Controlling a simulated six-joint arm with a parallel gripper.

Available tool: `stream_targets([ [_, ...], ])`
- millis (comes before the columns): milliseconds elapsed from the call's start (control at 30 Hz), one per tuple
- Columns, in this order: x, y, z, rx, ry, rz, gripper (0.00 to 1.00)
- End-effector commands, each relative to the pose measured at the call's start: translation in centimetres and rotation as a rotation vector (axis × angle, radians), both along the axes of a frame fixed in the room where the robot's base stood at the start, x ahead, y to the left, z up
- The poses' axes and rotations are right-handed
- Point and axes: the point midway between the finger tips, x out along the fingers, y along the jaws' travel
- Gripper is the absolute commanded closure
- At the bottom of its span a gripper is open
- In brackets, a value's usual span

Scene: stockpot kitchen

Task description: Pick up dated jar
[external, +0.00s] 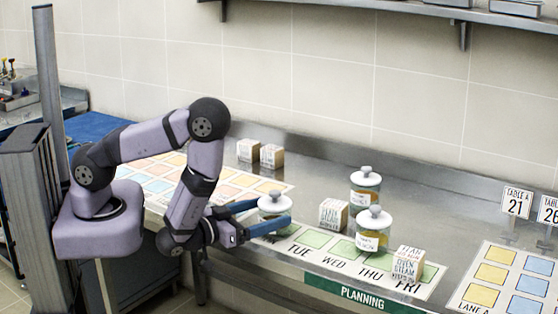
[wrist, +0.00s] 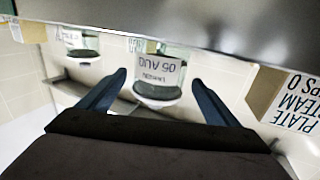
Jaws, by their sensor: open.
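A glass jar with a white knobbed lid (external: 274,203) stands on the counter at the TUE end of the planning mat. In the wrist view, which is upside down, this jar (wrist: 160,72) carries a white label that seems to read "05 AUG". My gripper (external: 262,216) is open and level, with one blue finger on the near side of the jar and one on the far side. In the wrist view my gripper (wrist: 160,80) has the jar between its fingertips, with gaps showing on both sides. The jar's lower part is hidden by the near finger in the external view.
Two more lidded jars, a back one (external: 365,190) and a front one (external: 373,232), stand to the right. Labelled boxes stand at the middle (external: 333,214), near FRI (external: 408,262) and at the back (external: 260,153). A wall shelf (external: 420,12) is above.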

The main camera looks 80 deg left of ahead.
Motion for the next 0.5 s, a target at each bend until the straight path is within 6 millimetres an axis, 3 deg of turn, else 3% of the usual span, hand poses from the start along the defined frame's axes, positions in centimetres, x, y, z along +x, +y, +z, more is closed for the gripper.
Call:
stream_targets([
  [500,2.7,1.2,0.5,0.001,-0.001,0.004,0.16],
])
